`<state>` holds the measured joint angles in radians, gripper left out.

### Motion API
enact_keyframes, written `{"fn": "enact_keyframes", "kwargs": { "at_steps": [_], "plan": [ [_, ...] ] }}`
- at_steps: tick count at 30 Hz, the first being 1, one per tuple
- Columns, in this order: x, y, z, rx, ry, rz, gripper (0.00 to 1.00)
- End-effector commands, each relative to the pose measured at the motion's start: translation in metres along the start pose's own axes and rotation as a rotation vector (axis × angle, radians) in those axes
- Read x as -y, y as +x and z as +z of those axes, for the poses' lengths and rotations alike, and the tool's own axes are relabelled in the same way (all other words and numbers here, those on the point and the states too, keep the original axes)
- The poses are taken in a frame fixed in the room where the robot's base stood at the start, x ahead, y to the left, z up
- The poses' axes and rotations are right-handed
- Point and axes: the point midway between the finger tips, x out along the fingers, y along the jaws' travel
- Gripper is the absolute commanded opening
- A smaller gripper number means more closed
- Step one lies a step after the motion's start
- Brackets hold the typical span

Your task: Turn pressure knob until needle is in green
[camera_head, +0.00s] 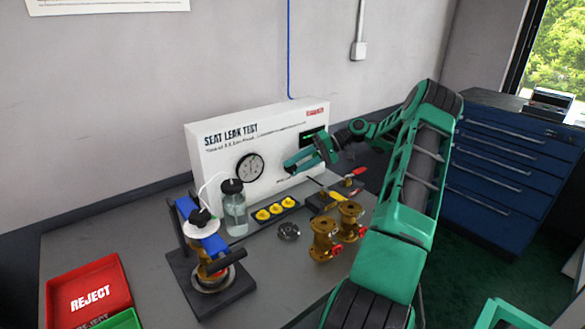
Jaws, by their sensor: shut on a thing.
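The white SEAT LEAK TEST panel (222,153) stands at the back of the grey table. Its round dial gauge (250,167) has a dark rim and a pale face. The needle and any green band are too small to read clearly. My green gripper (291,164) is at the panel face, right of the gauge and just below the small dark display (313,137). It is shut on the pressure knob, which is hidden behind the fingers.
A clear bottle (234,210), a clamp fixture (208,258) and a tray of yellow parts (276,211) stand before the panel. Two brass valves (325,238) and a red-handled valve (356,172) are near my arm. A red REJECT bin (88,287) is at front left.

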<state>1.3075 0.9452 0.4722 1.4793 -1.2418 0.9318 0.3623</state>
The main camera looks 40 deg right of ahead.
Motion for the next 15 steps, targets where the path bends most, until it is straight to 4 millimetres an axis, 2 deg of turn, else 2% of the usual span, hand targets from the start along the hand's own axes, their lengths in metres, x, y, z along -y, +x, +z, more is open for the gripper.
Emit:
{"fn": "enact_keyframes", "kwargs": {
  "at_steps": [11, 12, 14, 15],
  "plan": [
    [-0.0024, -0.0009, -0.0005, -0.004, 0.007, 0.0, 0.09],
    [-0.0024, -0.0009, -0.0006, -0.004, 0.007, 0.0, 0.34],
    [-0.0023, -0.0008, -0.0005, -0.003, 0.007, 0.0, 0.48],
    [-0.002, -0.0007, -0.0004, -0.003, 0.006, -0.001, 0.5]
  ]
}}
